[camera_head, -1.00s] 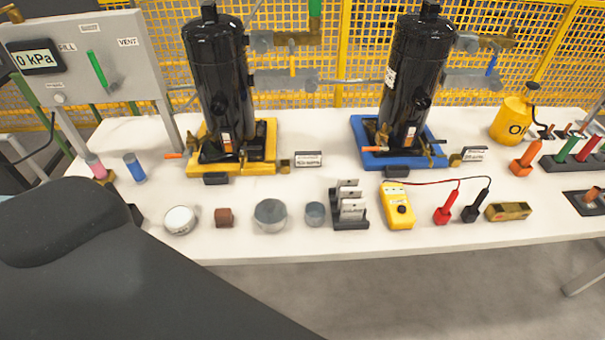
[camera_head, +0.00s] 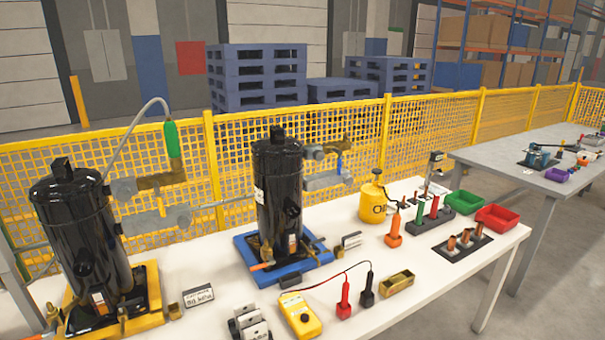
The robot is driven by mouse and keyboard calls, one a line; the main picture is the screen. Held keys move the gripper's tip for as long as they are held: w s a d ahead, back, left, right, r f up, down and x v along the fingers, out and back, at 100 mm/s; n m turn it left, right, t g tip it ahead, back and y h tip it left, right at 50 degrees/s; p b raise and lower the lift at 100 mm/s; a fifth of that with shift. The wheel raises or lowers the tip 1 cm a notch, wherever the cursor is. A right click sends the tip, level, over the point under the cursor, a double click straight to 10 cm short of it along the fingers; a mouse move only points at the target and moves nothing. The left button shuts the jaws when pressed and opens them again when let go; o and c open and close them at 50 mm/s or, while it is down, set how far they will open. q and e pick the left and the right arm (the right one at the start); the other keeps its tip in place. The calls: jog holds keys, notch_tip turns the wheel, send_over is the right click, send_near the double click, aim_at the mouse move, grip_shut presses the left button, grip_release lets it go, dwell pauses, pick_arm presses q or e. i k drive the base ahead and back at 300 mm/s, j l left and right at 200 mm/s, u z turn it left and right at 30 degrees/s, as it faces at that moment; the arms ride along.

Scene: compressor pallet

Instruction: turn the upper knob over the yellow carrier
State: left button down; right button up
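The yellow carrier (camera_head: 150,283) is at the lower left, partly cut off by the bottom edge, with a black compressor (camera_head: 78,228) standing on it. Behind and right of that compressor are pipe fittings. The upper brass fitting (camera_head: 161,181) has an upright green handle (camera_head: 172,139) with a grey hose (camera_head: 140,112) running from its top. Below it, a grey fitting (camera_head: 140,222) carries a small yellow lever (camera_head: 161,206). I cannot tell which part is the upper knob. Neither of my grippers is in view.
A blue carrier (camera_head: 285,274) with a second black compressor (camera_head: 278,190) stands right of the yellow one. A yellow meter (camera_head: 299,313), probes and an oil can (camera_head: 372,203) are on the white table (camera_head: 215,262). A yellow mesh fence (camera_head: 340,145) runs behind.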

aim_at(124, 194)
jog(key=i+l, duration=0.35)
jog(key=l, duration=0.2)
jog(key=i+l, duration=0.4)
jog(key=l, duration=0.15)
jog(key=l+u, duration=0.1)
jog(key=u, duration=1.95)
jog(key=i+l, duration=0.05)
jog(key=l, duration=0.05)
